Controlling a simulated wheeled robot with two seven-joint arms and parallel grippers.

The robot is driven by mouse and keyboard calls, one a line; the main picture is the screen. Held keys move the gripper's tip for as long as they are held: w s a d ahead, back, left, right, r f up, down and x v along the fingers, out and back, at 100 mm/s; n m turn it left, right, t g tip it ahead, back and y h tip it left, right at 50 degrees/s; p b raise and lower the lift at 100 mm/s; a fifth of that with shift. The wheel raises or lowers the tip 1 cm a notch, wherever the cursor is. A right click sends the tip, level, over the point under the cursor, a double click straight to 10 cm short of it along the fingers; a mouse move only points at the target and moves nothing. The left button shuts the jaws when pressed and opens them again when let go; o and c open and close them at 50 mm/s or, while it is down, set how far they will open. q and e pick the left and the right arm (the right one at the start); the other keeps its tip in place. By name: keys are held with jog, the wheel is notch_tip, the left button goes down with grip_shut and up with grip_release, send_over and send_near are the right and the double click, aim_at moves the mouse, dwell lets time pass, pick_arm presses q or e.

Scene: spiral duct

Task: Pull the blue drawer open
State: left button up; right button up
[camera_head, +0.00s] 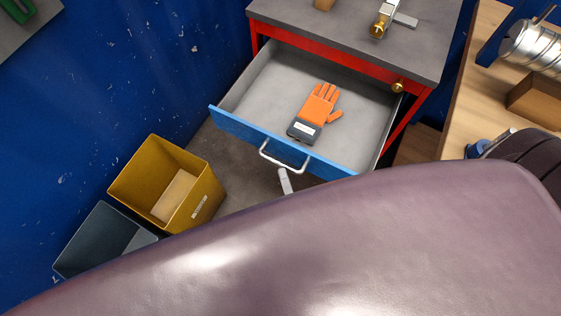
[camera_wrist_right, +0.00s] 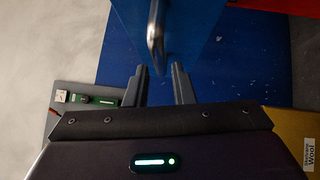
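The blue drawer (camera_head: 250,130) stands well out of the red cabinet, and its grey interior shows. Its silver bar handle (camera_head: 283,161) is on the blue front; in the right wrist view the handle (camera_wrist_right: 155,32) hangs ahead of the fingertips. My right gripper (camera_wrist_right: 160,70) is open, its two dark fingers apart, with the handle's near end about level with the gap between the tips. I cannot tell whether they touch. In the head view most of the right gripper is hidden behind a large purplish arm link of mine. My left gripper is not in view.
An orange glove (camera_head: 318,105) lies in the drawer. The red cabinet (camera_head: 330,62) has a grey top with a brass-ended item (camera_head: 382,25). A yellow bin (camera_head: 207,195) and a dark bin (camera_head: 85,245) stand left of the drawer. A wooden bench (camera_head: 470,100) is at the right.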

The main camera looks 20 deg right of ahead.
jog(key=s, duration=0.2)
jog(key=shift+s+a+f, duration=0.1)
jog(key=shift+s+f, duration=0.05)
jog(key=shift+s, duration=0.2)
jog(key=shift+f, duration=0.1)
jog(key=s+d+f+m+g, duration=0.1)
jog(key=d+f+m+g, duration=0.25)
jog(key=f, duration=0.75)
jog(key=s+d+f+m+g, duration=0.1)
jog(key=d+f+m+g, duration=0.3)
jog(key=f, duration=0.6)
jog(key=s+d+f+m+g, duration=0.2)
jog(key=s+f+m+g, duration=0.2)
jog(key=s+f, duration=0.3)
jog(key=s+d+f+m+g+y, duration=0.1)
jog(key=s+d+f+m+g, duration=0.1)
jog(key=s+f+m+g, duration=0.2)
jog(key=s+f+g, duration=0.3)
jog(key=s, duration=0.2)
jog(key=shift+s+f+m, duration=0.15)
jog(key=shift+f+m, duration=0.15)
jog(key=shift+m, duration=0.05)
